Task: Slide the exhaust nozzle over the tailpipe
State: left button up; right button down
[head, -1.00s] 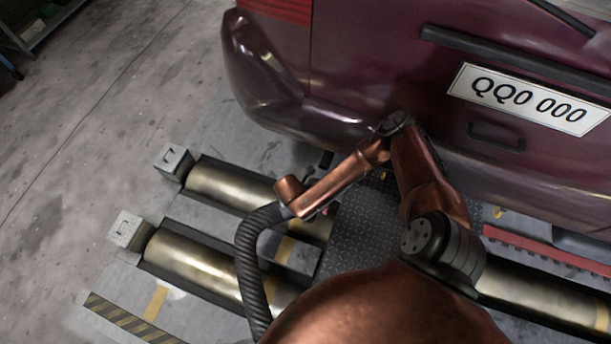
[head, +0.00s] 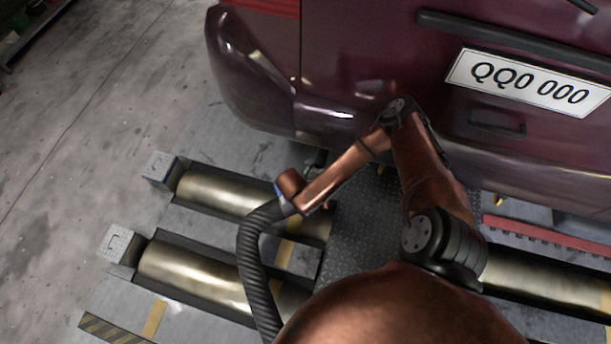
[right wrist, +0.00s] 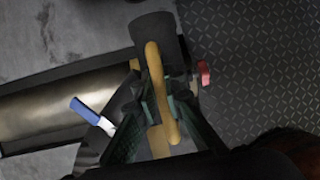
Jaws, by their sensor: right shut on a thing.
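The exhaust nozzle (right wrist: 153,38) is a dark, wide tube with a yellow handle (right wrist: 158,85) and a red knob (right wrist: 204,73). My right gripper (right wrist: 160,112) is shut on the handle, one dark green finger on each side. The nozzle's end points toward the top of the right wrist view. In the head view my right forearm hides most of the nozzle; the ribbed black hose (head: 252,262) trails down from it. A small dark stub (head: 319,158) shows under the bumper, possibly the tailpipe; I cannot tell for sure. My left gripper is out of view.
The maroon car's rear bumper (head: 325,120) overhangs the work area. Metal rollers (head: 205,190) with grey end blocks (head: 120,243) lie at left, and another roller (head: 545,285) lies at right. A diamond-pattern plate (head: 360,235) lies between them. Open concrete floor (head: 90,120) is at far left.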

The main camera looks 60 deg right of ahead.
jog(key=shift+w+d+f+b, duration=0.25)
jog(key=shift+d+b, duration=0.15)
jog(key=shift+d, duration=0.1)
jog(key=shift+w+d+r+p, duration=0.25)
jog(key=shift+d+p, duration=0.15)
jog(key=shift+d, duration=0.15)
jog(key=shift+w+d+f+p, duration=0.15)
jog(key=shift+d+p, duration=0.15)
jog(key=shift+d, duration=0.55)
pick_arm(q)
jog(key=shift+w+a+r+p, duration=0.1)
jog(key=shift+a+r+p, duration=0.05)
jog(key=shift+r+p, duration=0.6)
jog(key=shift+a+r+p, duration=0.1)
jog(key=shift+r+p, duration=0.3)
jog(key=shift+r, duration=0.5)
pick_arm(e)
jog(key=shift+d+t, duration=0.1)
jog(key=shift+t, duration=0.5)
